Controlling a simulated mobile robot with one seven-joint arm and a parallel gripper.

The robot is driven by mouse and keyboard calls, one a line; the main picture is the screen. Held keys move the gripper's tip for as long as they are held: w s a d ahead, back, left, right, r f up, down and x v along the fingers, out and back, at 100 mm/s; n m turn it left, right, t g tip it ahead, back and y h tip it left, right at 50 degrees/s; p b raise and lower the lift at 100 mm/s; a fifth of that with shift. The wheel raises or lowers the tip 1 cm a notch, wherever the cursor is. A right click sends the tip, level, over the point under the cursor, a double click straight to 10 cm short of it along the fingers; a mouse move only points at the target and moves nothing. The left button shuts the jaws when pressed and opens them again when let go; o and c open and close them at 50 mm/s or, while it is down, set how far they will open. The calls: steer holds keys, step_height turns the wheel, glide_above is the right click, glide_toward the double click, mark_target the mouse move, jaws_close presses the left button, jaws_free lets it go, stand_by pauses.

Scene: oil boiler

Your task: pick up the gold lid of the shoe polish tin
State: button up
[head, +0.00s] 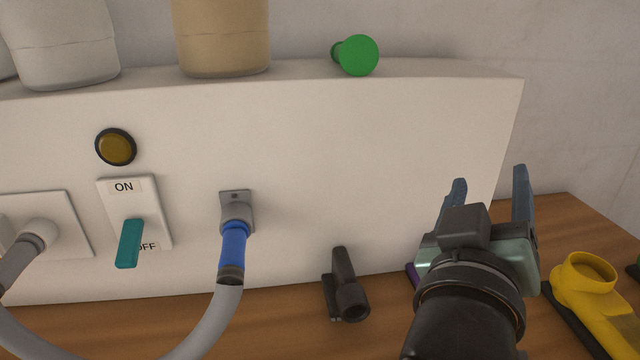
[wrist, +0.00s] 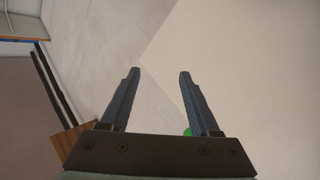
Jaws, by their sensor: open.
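I cannot make out a shoe polish tin for certain in either view. A round, dull gold disc with a dark rim (head: 116,147) is on the front of the white boiler panel, at the left of the head view. I cannot tell whether it is the lid or a lamp or button. My gripper (head: 490,178) is open and empty, in front of the panel's right end and far to the right of the disc. In the wrist view the gripper (wrist: 159,74) has nothing between its fingers, with pale surfaces beyond.
A teal switch lever (head: 129,243) and a blue-collared hose (head: 233,243) stick out from the panel. A green knob-like thing (head: 358,55) and a tan container (head: 222,38) are on top. A black fitting (head: 346,288) and a yellow pipe piece (head: 598,295) lie on the wooden table.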

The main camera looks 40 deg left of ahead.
steer(key=s+a+f+n+g+p, duration=0.65)
steer(key=a+n+g+p, duration=0.4)
steer(key=p, duration=0.95)
steer(key=s+d+n+g+h+p, duration=0.3)
steer(key=s+n+g+p, duration=0.55)
steer(key=s+p, duration=0.85)
steer(key=shift+h, duration=0.3)
steer(key=f, duration=0.2)
steer(key=s+f+b, duration=0.1)
steer(key=f, duration=0.1)
steer(key=a+f+b, duration=0.1)
steer(key=f, duration=0.1)
steer(key=shift+s, duration=0.15)
steer(key=shift+d+f+p, duration=0.2)
steer(key=shift+f+p, duration=0.35)
steer(key=shift+f, duration=2.55)
jaws_close()
